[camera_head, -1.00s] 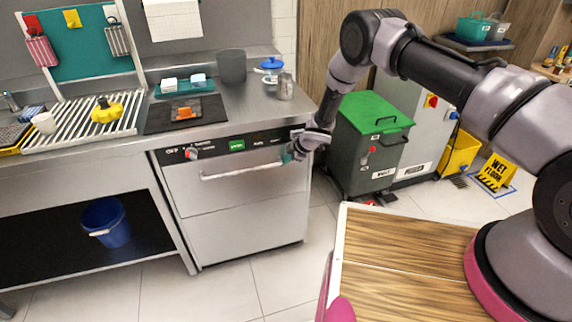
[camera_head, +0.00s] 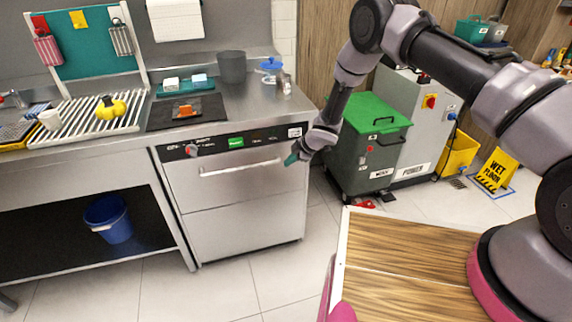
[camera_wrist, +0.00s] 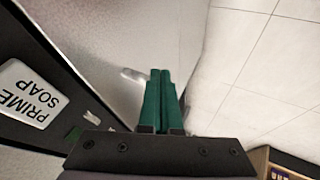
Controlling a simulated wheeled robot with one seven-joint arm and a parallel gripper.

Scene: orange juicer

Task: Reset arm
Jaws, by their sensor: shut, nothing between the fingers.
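My gripper (camera_head: 292,158) is at the front right edge of the steel dishwasher (camera_head: 250,215), near the right end of its control panel. In the wrist view, the two green fingers (camera_wrist: 158,100) of my gripper lie together with nothing between them. The dishwasher's front and panel, with a "PRIME SOAP" label (camera_wrist: 28,92), show to the left of the fingers there. The arm comes down from the upper right in the head view. I cannot tell whether the fingertips touch the machine.
A grey bin with a green lid (camera_head: 372,112) stands right of the dishwasher, close behind my forearm. A grey power cabinet (camera_head: 425,130) and a yellow wet-floor sign (camera_head: 495,170) are farther right. A blue bucket (camera_head: 108,218) sits under the counter. The floor in front is clear.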

